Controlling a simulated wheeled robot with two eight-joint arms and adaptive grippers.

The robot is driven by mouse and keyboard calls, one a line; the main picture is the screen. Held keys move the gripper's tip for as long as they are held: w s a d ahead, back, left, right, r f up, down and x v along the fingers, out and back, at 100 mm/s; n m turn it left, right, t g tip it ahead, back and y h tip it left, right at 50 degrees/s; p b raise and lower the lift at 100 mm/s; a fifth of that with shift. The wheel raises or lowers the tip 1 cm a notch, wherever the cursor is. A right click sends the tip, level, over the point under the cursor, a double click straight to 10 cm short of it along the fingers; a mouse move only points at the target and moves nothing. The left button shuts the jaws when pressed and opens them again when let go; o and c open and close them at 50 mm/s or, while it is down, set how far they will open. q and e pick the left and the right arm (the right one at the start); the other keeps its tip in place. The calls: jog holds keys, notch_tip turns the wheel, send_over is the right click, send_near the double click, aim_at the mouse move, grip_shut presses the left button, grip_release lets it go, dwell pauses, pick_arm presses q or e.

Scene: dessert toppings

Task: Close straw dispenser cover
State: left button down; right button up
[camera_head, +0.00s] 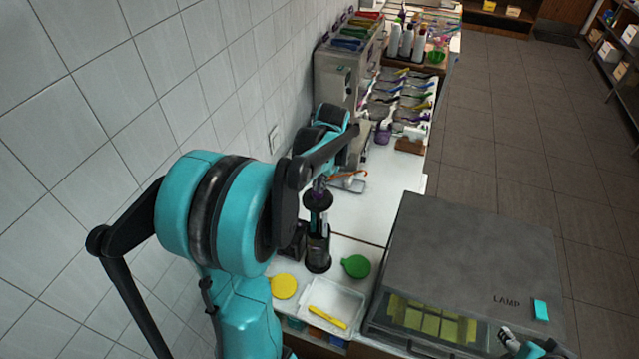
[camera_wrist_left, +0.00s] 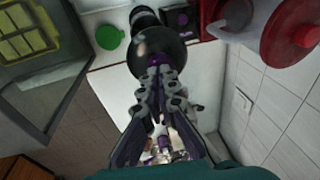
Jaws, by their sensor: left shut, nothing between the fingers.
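The straw dispenser (camera_head: 318,245) is a dark upright cylinder with a clear middle, standing on the white counter near the wall. Its round black cover (camera_head: 318,201) is at the top; in the left wrist view the cover (camera_wrist_left: 165,45) looks like a dark glossy disc. My left gripper (camera_head: 320,184) is just above the cover, its purple-tipped fingers shut with nothing between them. In the left wrist view the fingertips (camera_wrist_left: 158,62) overlap the disc's edge; I cannot tell whether they touch. The fingers partly hide the cover. My right gripper (camera_head: 509,340) shows only partly at the lower right.
A green round lid (camera_head: 356,266), a yellow round lid (camera_head: 284,287) and a clear tray (camera_head: 344,294) lie near the dispenser. A grey lamp case (camera_head: 475,245) stands to the right. Red-lidded containers (camera_wrist_left: 290,38) show in the left wrist view. The tiled wall is close on the left.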

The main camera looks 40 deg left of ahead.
pick_arm(q)
jog(key=shift+w+a+f, duration=0.1)
jog(key=shift+f, duration=0.2)
jog(key=b, duration=1.3)
send_near(318, 227)
jog(key=f, duration=0.3)
jog(key=a+f, duration=0.1)
jog(key=f, duration=0.1)
jog(key=shift+w, duration=0.3)
jog(key=shift+s+f, duration=0.1)
jog(key=shift+d, duration=0.1)
